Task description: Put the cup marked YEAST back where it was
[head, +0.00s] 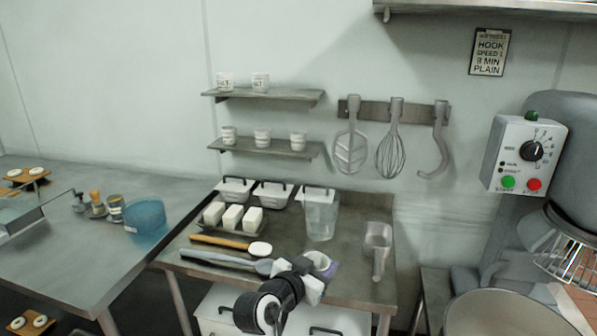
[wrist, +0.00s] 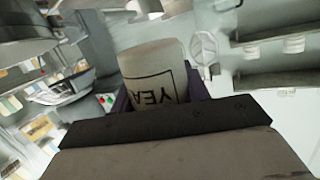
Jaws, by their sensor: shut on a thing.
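The white cup marked YEAST (wrist: 152,75) stands out large in the wrist view, with the letters "YEA" readable and upside down; the rest of the label is hidden. My gripper (wrist: 155,95) is shut on it, with purple finger pads at its sides. In the head view, my gripper (head: 318,268) is over the front of the steel table, and only a small part of the cup (head: 321,259) shows there. The upper wall shelf (head: 300,95) holds two white cups at its left and middle, with bare room at its right. The lower shelf (head: 285,152) holds three cups.
A clear jug (head: 320,215), a metal scoop (head: 378,245), white blocks (head: 232,217) and lidded bins (head: 272,194) stand on the table. Whisk tools (head: 390,150) hang right of the shelves. A mixer (head: 560,140) stands at the far right.

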